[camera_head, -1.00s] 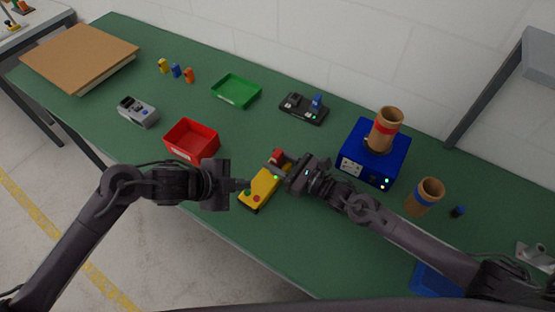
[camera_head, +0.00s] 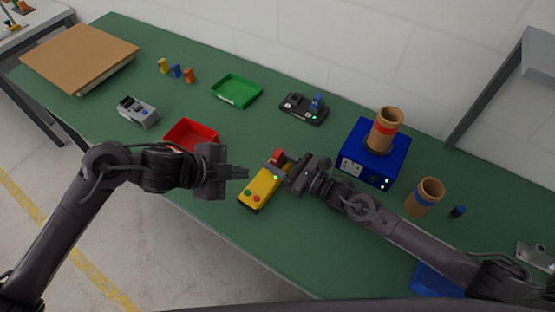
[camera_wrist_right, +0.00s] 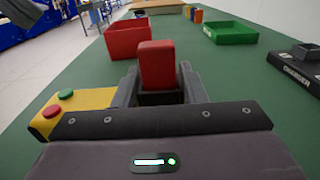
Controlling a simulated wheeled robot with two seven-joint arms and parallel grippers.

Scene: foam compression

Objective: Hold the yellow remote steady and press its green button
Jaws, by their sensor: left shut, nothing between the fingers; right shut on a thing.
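The yellow remote (camera_head: 260,190) lies on the green table, with a green button (camera_head: 247,192) and a red button (camera_head: 258,197) near its front end. The green button also shows in the right wrist view (camera_wrist_right: 66,94), beside the red one (camera_wrist_right: 51,111). My right gripper (camera_head: 279,168) is shut on the remote's far end, and a red block-like part (camera_wrist_right: 157,65) stands up between its fingers in the wrist view. My left gripper (camera_head: 244,173) is shut and empty, just behind and left of the remote's button end in the head view, apart from the green button.
A red tray (camera_head: 190,133) stands behind my left gripper, and a green tray (camera_head: 236,90) farther back. A blue box (camera_head: 365,158) with a cardboard tube is at the right, with a second tube (camera_head: 424,196) nearby. The table in front of the remote is clear.

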